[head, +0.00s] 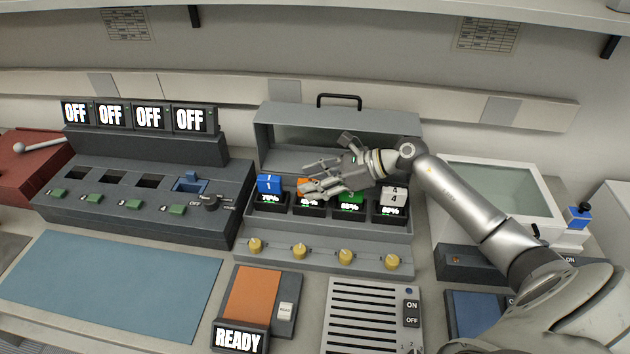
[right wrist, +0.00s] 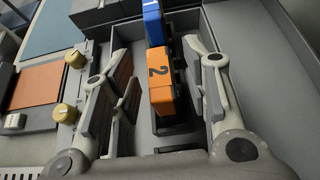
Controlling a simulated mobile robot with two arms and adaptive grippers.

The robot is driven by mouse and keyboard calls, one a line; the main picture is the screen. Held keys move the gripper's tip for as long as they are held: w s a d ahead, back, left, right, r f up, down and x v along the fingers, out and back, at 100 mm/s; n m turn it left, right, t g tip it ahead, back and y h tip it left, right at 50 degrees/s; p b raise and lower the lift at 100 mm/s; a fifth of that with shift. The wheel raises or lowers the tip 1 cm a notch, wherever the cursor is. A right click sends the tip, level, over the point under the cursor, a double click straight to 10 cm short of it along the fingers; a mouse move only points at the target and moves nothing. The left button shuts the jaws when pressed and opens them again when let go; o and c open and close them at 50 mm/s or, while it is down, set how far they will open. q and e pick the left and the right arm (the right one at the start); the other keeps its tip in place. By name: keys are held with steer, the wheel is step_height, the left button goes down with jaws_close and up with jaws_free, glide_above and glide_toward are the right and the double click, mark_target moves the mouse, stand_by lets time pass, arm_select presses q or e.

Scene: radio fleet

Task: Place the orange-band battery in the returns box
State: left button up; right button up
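The orange-band battery (head: 304,183), marked 2 in the right wrist view (right wrist: 159,76), stands in a slot of the grey charger (head: 300,262), second from the left. My right gripper (head: 312,178) is open above the charger and partly covers this battery in the head view. In the right wrist view my right gripper (right wrist: 157,65) has its fingers apart, one on each side of the orange battery, with gaps showing. I cannot tell for sure which container is the returns box. My left gripper is not in view.
A blue battery (head: 269,184) stands left of the orange one, with a green (head: 350,200) and a white battery (head: 393,196) to the right. Yellow knobs (head: 300,251) line the charger's front. A dark console (head: 140,190) is left, and a glass-topped case (head: 500,188) is right.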

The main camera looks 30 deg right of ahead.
steer(key=shift+s+a+f, duration=0.15)
steer(key=shift+s+f, duration=0.1)
steer(key=shift+f, duration=0.45)
steer(key=shift+r+p, duration=0.5)
steer(key=shift+p, duration=0.25)
steer(key=v, duration=0.3)
steer(key=b+v, duration=0.1)
steer(key=v, duration=0.3)
steer(key=b+v, duration=0.1)
steer(key=v, duration=0.2)
steer(key=shift+w+d+r, duration=0.2)
steer(key=shift+d+r, duration=0.1)
steer(key=shift+d, duration=0.05)
steer(key=shift+b+v, duration=0.35)
steer(key=shift+v, duration=0.5)
steer(key=shift+w+r, duration=0.1)
steer(key=shift+r, duration=0.05)
